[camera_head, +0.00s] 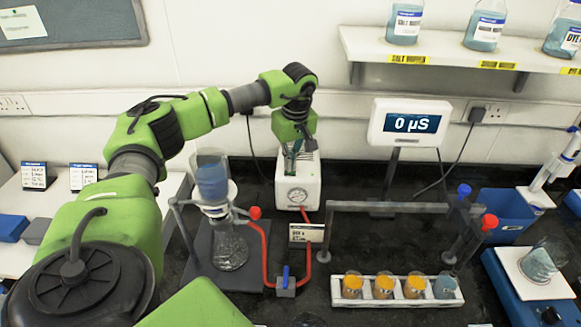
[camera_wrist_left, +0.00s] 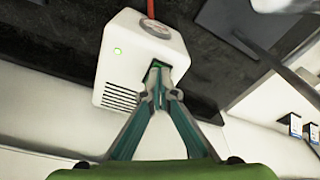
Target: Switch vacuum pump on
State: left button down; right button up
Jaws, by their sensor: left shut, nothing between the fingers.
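The vacuum pump is a white box (camera_head: 311,186) with a round gauge on its front, on the dark bench at the back. In the left wrist view the pump (camera_wrist_left: 128,38) shows a small lit green light (camera_wrist_left: 117,51) and side vents. A green part, apparently the switch (camera_wrist_left: 157,65), shows at the fingertips on the pump's top. My left gripper (camera_head: 291,166) reaches down from above to the pump. In the left wrist view my left gripper (camera_wrist_left: 157,84) is shut, its tips at or against the green part, which they partly hide. My right gripper is not in view.
A red hose (camera_head: 266,240) runs near a filter flask (camera_head: 229,246) left of the pump. A valve (camera_head: 285,283) stands in front. A conductivity display (camera_head: 409,124) and a column rack (camera_head: 390,207) are on the right. A white tray (camera_head: 394,299) holds several small beakers.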

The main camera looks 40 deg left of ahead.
pick_arm(q)
jog(key=shift+r+p, duration=2.8)
jog(key=shift+r, duration=0.75)
jog(key=shift+f, duration=0.1)
